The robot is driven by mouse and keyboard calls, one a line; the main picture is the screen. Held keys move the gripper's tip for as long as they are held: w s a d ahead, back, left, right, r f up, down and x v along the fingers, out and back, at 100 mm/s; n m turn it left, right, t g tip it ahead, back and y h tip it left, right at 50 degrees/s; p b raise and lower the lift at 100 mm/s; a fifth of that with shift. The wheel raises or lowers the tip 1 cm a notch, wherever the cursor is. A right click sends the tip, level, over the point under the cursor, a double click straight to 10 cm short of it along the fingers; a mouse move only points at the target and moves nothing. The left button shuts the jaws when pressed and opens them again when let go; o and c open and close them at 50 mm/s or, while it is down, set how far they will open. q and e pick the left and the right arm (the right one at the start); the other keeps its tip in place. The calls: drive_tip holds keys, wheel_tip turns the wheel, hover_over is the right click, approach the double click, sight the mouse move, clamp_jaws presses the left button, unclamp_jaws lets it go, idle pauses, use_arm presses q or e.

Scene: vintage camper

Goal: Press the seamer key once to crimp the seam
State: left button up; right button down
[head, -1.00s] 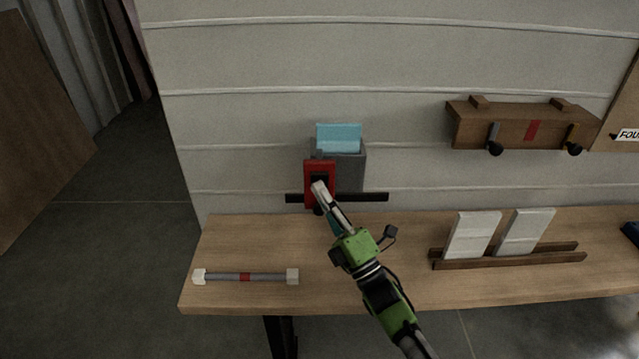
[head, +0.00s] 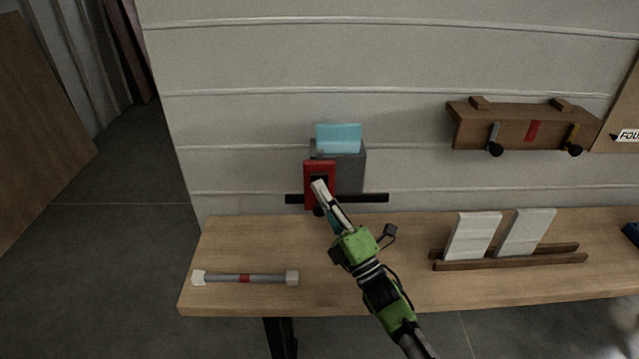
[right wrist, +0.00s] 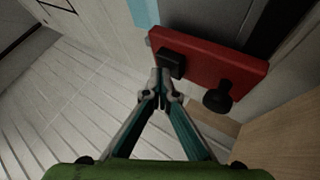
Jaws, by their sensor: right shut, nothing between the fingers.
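The seamer is a grey box (head: 351,176) on the wall above the bench, with a red front plate (head: 311,168). The red plate fills the upper right of the right wrist view (right wrist: 225,62). It carries a square black key (right wrist: 172,64) and a round black knob (right wrist: 217,97). A light blue sheet (head: 339,139) stands at the top of the grey box. My right gripper (head: 319,186) is shut and empty, its tips at the key. In the right wrist view the fingertips (right wrist: 160,76) meet the key's lower left edge; contact or a tiny gap, I cannot tell.
A black bar (head: 365,198) runs behind the seamer. On the bench (head: 240,240) lie a grey rod with white ends (head: 225,278) and a wooden rack (head: 510,260) with two white panels. A wooden box (head: 500,125) with hooks hangs at right. The bench centre is clear.

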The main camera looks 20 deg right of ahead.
drive_tip(key=shift+w+d, duration=0.15)
drive_tip(key=shift+w, duration=0.15)
drive_tip(key=shift+r, duration=0.1)
idle(0.4)
drive_tip(key=shift+s+a+p, duration=0.15)
drive_tip(key=shift+s, duration=0.35)
drive_tip(key=shift+s+a+p, duration=0.15)
drive_tip(key=shift+s, duration=0.35)
drive_tip(key=shift+s, duration=0.1)
drive_tip(key=s+p, duration=0.1)
drive_tip(key=s, duration=0.1)
drive_tip(key=s+a+p, duration=0.1)
drive_tip(key=s, duration=0.1)
drive_tip(key=shift+s+a, duration=0.2)
drive_tip(key=shift+s, duration=0.15)
drive_tip(key=shift+f, duration=0.2)
